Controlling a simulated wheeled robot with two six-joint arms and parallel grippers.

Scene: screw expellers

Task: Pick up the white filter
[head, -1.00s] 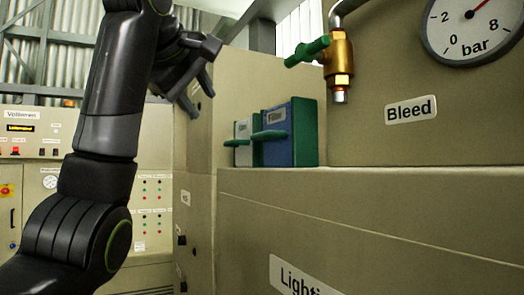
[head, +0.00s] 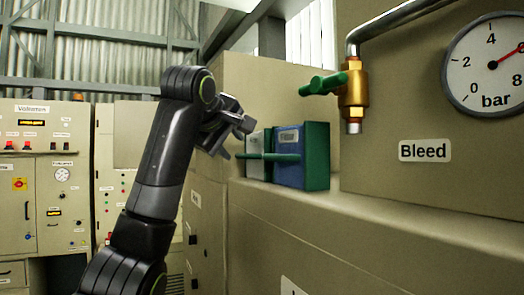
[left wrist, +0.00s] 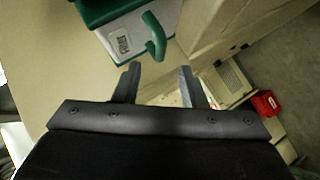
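The white filter (head: 254,153) stands on a beige ledge to the left of a blue filter (head: 302,155). Both have green bar handles at the front. In the left wrist view the white filter (left wrist: 128,38) shows its label and its green handle (left wrist: 154,38), just beyond my fingertips. My left gripper (head: 230,138) is open and empty, up beside the white filter on its left and apart from it. It also shows in the left wrist view (left wrist: 158,72) with its two fingers spread. My right gripper is not in view.
A brass bleed valve (head: 354,95) with a green lever and a pipe hangs above the ledge (head: 400,212) on the right, near a pressure gauge (head: 490,65). Control cabinets (head: 45,180) stand at the left. A red box (left wrist: 264,103) lies far below in the left wrist view.

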